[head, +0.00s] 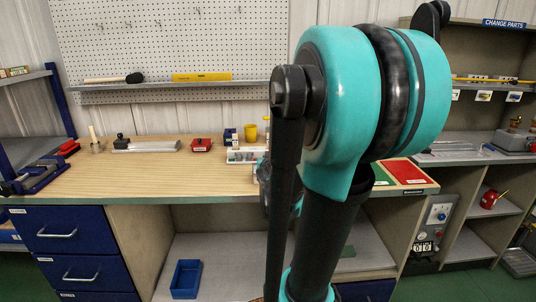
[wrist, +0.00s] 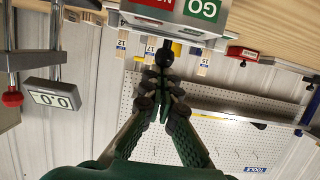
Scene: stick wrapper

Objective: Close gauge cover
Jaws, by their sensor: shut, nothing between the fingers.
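My gripper (wrist: 163,85) is shut and empty in the wrist view, its fingertips together. A black ball knob (wrist: 165,58) on a short dark stem is just beyond the fingertips; I cannot tell whether they touch. The stem meets a grey box (wrist: 182,20) with a green GO panel and a red panel, cut off by the top edge. I cannot tell for sure which part is the gauge cover. A digital display reading 0.0 (wrist: 52,99) sits on a grey frame at the left. In the head view my arm hides the gripper and this area.
The wooden bench (head: 160,165) holds a small red box (head: 201,145), a yellow cup (head: 250,132) and a red and green panel (head: 405,172) at the right. Drawers (head: 70,235) are shut at lower left. The bench's left-middle front is clear.

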